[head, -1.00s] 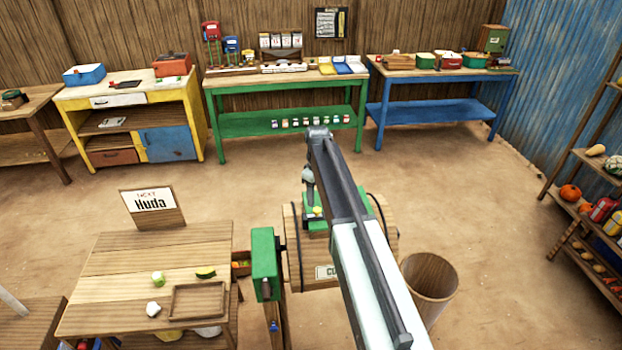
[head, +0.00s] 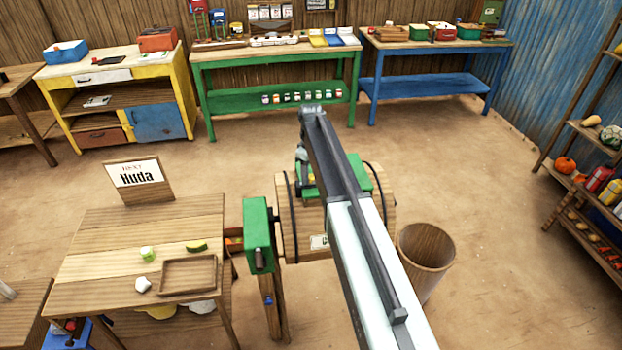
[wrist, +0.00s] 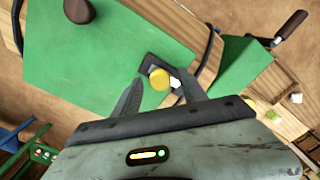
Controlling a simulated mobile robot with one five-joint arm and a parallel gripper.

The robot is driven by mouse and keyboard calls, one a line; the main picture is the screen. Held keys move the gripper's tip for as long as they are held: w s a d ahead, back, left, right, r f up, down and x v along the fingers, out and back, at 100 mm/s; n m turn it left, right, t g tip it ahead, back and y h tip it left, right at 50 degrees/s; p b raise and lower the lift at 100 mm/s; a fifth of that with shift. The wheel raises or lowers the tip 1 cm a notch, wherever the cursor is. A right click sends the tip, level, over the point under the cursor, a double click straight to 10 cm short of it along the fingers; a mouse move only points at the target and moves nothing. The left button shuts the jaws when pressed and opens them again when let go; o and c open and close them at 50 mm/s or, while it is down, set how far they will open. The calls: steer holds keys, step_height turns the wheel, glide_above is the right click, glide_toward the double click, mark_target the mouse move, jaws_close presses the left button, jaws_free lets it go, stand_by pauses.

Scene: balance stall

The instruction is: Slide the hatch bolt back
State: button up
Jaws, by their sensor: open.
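A wooden drum (head: 290,222) with black bands carries a green hatch (head: 357,174), partly hidden by my arm. In the wrist view the green hatch (wrist: 95,75) fills the upper left. A round yellow knob (wrist: 159,79), seemingly the bolt's, sits by a dark bracket (wrist: 151,65) near the hatch edge. A small white piece (wrist: 175,83) lies beside it. My gripper (wrist: 159,82) is open, one finger on each side of the knob. Whether the fingers touch it I cannot tell. In the head view my arm hides the bolt.
A green crank post (head: 258,228) stands left of the drum; its dark crank handle (wrist: 293,25) shows in the wrist view. A wooden table (head: 150,232) with a tray (head: 188,276) is at left. A wooden bin (head: 427,255) stands at right. The floor behind is clear.

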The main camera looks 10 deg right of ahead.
steer(key=shift+r, duration=0.1)
jaws_close()
stand_by(1.2)
